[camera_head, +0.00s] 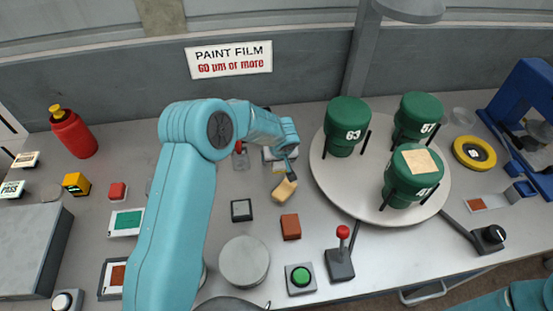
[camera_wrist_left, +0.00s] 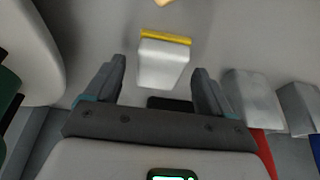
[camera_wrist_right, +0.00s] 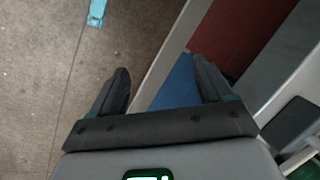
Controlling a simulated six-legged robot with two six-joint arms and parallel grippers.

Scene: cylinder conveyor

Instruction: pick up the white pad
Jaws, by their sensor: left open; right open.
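A white pad with a yellow strip along one edge lies on the table between and beyond the open fingers of my left gripper (camera_wrist_left: 158,90) in the left wrist view; the pad (camera_wrist_left: 162,65) is apart from both fingers. In the head view my left gripper (camera_head: 291,158) is at the back of the table, and part of the pad with its yellow edge (camera_head: 278,168) shows beside it, partly hidden. My right gripper (camera_wrist_right: 163,90) is open and empty over the floor and a bench edge in the right wrist view.
A tan block (camera_head: 285,190) lies just in front of the pad. Grey-white blocks (camera_wrist_left: 250,97) lie right of the gripper in the left wrist view. A round turntable (camera_head: 325,172) with green numbered canisters (camera_head: 346,128) stands to the right. A red-knobbed lever (camera_head: 341,262) stands in front.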

